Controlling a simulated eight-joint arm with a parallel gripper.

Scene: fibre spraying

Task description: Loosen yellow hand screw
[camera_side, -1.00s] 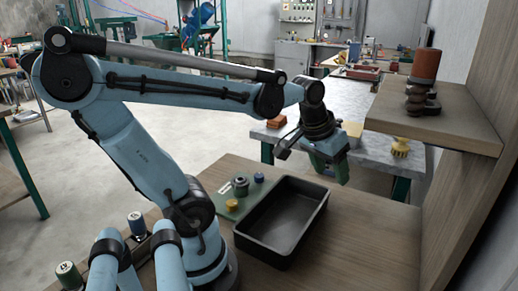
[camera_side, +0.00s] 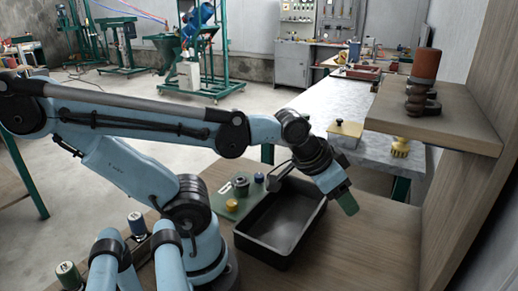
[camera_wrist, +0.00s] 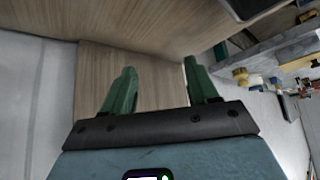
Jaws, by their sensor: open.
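A yellow lobed knob (camera_side: 400,147), which looks like a hand screw, is at the front right of the grey bench. A smaller yellow round piece (camera_side: 232,204) sits on the green plate; I cannot tell which is the task's hand screw. My gripper (camera_side: 345,200) points down to the right, beyond the right rim of the black tray and well apart from both yellow pieces. In the wrist view its green fingers (camera_wrist: 160,88) are spread with nothing between them. A yellow piece (camera_wrist: 240,76) shows to their right by the bench.
The black tray (camera_side: 246,242) stands empty on the wooden table (camera_side: 365,245). The green plate (camera_side: 222,203) also carries a dark round part and a blue-topped one. A wooden shelf (camera_side: 455,128) with a brown cylinder (camera_side: 425,66) juts out at the right. The table right of the tray is clear.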

